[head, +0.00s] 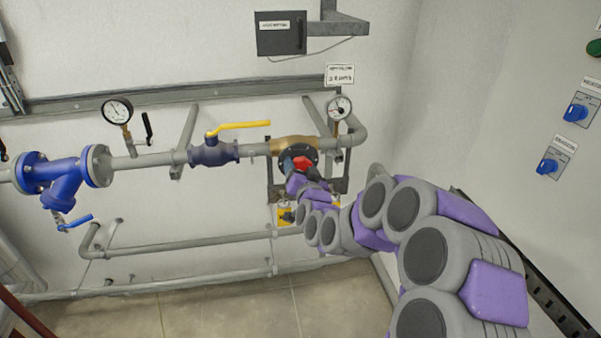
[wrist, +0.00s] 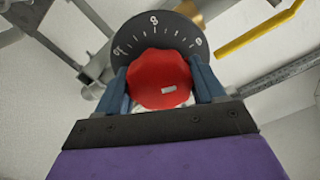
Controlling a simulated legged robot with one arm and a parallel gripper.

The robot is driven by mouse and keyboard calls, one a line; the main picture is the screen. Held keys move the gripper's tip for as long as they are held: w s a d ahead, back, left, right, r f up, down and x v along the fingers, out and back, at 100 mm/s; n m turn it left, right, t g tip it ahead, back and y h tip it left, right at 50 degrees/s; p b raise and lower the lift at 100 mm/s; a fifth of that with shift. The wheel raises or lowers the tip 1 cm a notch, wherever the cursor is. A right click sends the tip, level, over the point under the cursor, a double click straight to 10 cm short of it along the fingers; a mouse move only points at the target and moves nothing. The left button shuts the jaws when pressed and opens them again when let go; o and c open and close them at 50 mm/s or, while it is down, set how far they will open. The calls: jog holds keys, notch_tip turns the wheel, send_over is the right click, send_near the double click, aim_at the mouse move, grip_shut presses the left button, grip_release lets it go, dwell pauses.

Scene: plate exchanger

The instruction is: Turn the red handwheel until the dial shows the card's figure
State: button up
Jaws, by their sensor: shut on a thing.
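The red handwheel (head: 301,164) sits in front of a black round scale plate on the pipe's brass body. In the wrist view the red handwheel (wrist: 160,78) lies between the blue fingers of my gripper (wrist: 163,85), which is shut on it. The black scale plate (wrist: 155,35) shows white ticks and figures behind the wheel. The dial (head: 339,108), a white round gauge, stands right of the wheel; its needle is too small to read surely. The white card (head: 340,75) hangs above the dial; its print is too small to read.
A yellow lever valve (head: 213,150) is left of the wheel, with another gauge (head: 117,111) and a blue strainer (head: 62,180) farther left. A dark box (head: 281,34) hangs above. Blue switches (head: 577,111) are on the right wall. Lower pipes run near the floor.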

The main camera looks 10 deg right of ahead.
jog(key=shift+r, duration=0.15)
jog(key=o, duration=1)
jog(key=shift+s+f+b, duration=0.2)
jog(key=shift+s+b, duration=7.8)
jog(key=shift+s, duration=0.65)
